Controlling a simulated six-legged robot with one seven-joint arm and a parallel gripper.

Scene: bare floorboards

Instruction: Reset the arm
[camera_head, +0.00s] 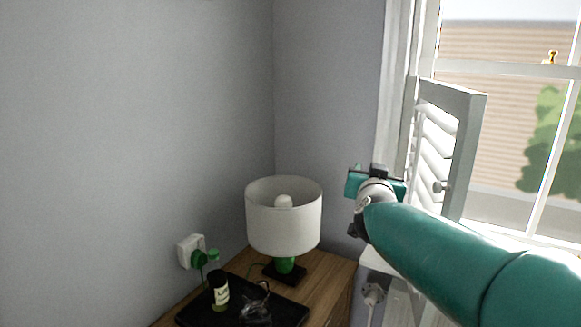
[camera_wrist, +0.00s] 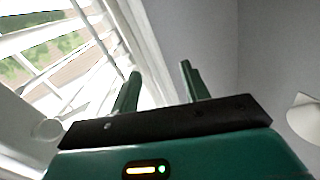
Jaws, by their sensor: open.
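My teal arm reaches in from the lower right in the head view. Its end, my gripper (camera_head: 376,180), is up in front of the window shutter and the wall corner, to the right of the lamp. In the wrist view my gripper (camera_wrist: 158,88) shows two green fingers standing apart with nothing between them. Beyond the fingers are the bright shutter slats on the left and the bare grey wall. The fingertips are hard to make out in the head view.
A lamp with a white shade (camera_head: 284,218) stands on a wooden cabinet (camera_head: 335,272). A white louvred shutter (camera_head: 470,130) stands open close to my gripper. A wall socket (camera_head: 190,250) has a green plug.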

